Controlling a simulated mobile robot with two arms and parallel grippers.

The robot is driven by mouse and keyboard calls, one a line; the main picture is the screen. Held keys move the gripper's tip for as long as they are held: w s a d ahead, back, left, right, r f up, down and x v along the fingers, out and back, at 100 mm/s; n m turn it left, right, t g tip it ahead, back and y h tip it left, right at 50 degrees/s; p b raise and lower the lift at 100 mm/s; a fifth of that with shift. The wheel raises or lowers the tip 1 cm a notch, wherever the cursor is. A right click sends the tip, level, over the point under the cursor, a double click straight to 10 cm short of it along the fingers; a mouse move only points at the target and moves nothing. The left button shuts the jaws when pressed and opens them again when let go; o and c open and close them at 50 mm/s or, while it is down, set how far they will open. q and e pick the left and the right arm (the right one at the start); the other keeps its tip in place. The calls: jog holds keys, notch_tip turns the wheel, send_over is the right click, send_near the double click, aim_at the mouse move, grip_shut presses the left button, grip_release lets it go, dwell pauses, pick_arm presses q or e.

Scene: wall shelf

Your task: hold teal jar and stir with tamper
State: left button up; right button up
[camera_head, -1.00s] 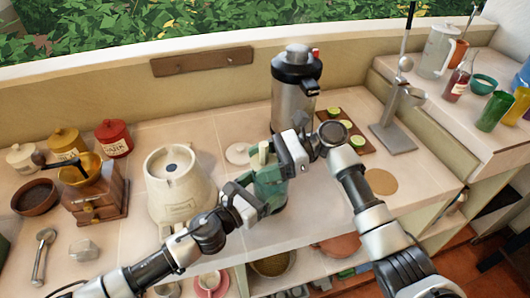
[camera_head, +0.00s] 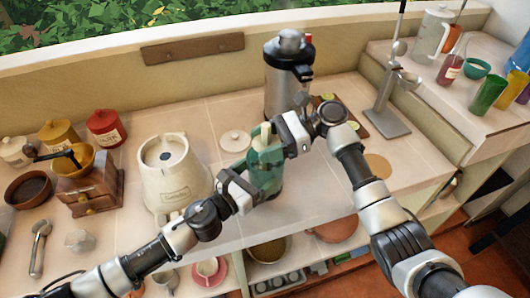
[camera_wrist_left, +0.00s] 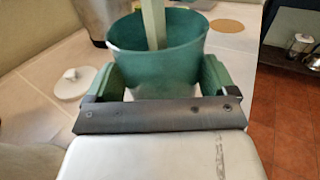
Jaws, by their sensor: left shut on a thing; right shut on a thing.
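The teal jar (camera_head: 264,178) is upright near the front edge of the counter. It also shows in the left wrist view (camera_wrist_left: 150,55), with its open mouth facing up. My left gripper (camera_wrist_left: 157,82) is shut on the jar, with a green-padded finger on each side of it. The tamper (camera_head: 265,134) is a pale stick standing in the jar's mouth; its lower end is hidden inside the jar, and its shaft shows in the left wrist view (camera_wrist_left: 154,22). My right gripper (camera_head: 276,137) is above the jar and shut on the tamper.
A cream grinder-like pot (camera_head: 172,172) stands left of the jar. A white lid (camera_head: 235,140) lies behind it. A steel dispenser (camera_head: 288,85) stands at the back, and a board with limes (camera_head: 345,115) is to the right. Shelves lie below the counter edge.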

aim_at(264, 125)
jog(key=shift+r, duration=4.35)
jog(key=shift+r, duration=0.1)
jog(key=shift+r, duration=2.4)
jog(key=shift+r, duration=0.1)
jog(key=shift+s+a+r, duration=0.1)
jog(key=shift+r, duration=0.05)
jog(key=shift+f, duration=0.2)
jog(key=shift+h, duration=0.3)
